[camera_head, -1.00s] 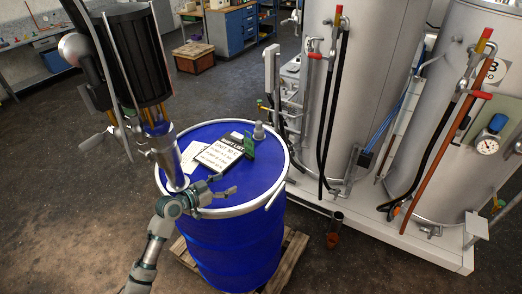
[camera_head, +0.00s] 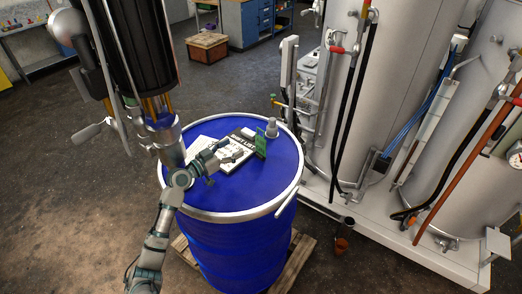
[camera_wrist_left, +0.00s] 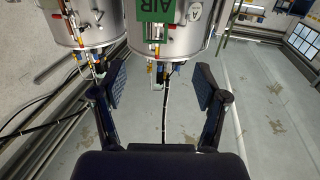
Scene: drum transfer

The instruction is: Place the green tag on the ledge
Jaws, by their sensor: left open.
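The green tag (camera_head: 260,143) stands upright on top of the blue drum (camera_head: 246,240), beside a small grey fitting. My left gripper (camera_head: 219,163) is over the drum top, left of the tag and apart from it, with its fingers pointing right. It is open and empty; in the left wrist view its two fingers (camera_wrist_left: 159,88) are spread wide. A green plate marked AIR (camera_wrist_left: 156,10) is at the top of that view; I cannot tell if it is the same tag. I cannot pick out the ledge with certainty. My right gripper is not in view.
Papers (camera_head: 232,153) lie on the drum top near my gripper. A black-and-metal pump (camera_head: 140,50) rises at the drum's left side. The drum stands on a wooden pallet (camera_head: 293,262). Grey tanks (camera_head: 345,90) with hoses and pipes stand at right on a white platform.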

